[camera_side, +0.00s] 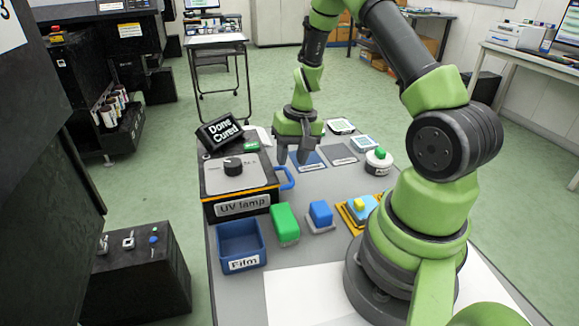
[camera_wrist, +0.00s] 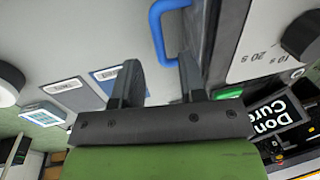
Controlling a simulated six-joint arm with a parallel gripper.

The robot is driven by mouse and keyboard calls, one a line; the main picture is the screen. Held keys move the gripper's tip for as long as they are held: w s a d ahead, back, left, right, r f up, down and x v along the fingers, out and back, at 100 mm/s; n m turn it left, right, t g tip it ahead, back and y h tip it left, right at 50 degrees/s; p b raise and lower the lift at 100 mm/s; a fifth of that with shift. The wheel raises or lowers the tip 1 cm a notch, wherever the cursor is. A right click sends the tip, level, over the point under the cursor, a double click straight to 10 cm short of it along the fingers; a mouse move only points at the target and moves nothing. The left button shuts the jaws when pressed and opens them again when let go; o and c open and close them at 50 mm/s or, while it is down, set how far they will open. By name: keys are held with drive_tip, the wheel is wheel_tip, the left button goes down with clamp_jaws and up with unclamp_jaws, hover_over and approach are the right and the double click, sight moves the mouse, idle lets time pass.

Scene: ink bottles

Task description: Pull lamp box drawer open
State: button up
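The UV lamp box (camera_side: 243,206) is dark with a grey top and a black knob, and stands at the left of the table in the side view. Its blue drawer handle (camera_side: 287,178) sticks out from its right side, close against the box. The handle also shows at the top of the wrist view (camera_wrist: 157,34). My gripper (camera_side: 292,158) points down just behind the handle in the side view. Its two fingers are apart with nothing between them, and the handle lies beyond the fingertips in the wrist view (camera_wrist: 162,80). I see no contact with the handle.
A "Done Cured" box (camera_side: 219,133) stands tilted behind the lamp box. A blue Film tray (camera_side: 240,243), a green block (camera_side: 285,224) and a blue block (camera_side: 320,215) are in front. A round white item with a green knob (camera_side: 379,160) is to the right.

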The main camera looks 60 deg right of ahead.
sight(288, 172)
drive_tip(key=shift+w+a+f, duration=0.1)
drive_tip(key=shift+f, duration=0.7)
drive_tip(key=shift+w+a+f, duration=0.1)
drive_tip(key=shift+f, duration=0.7)
drive_tip(key=shift+c, duration=0.2)
clamp_jaws()
drive_tip(key=s+d, duration=0.7)
drive_tip(key=shift+o, duration=0.2)
unclamp_jaws()
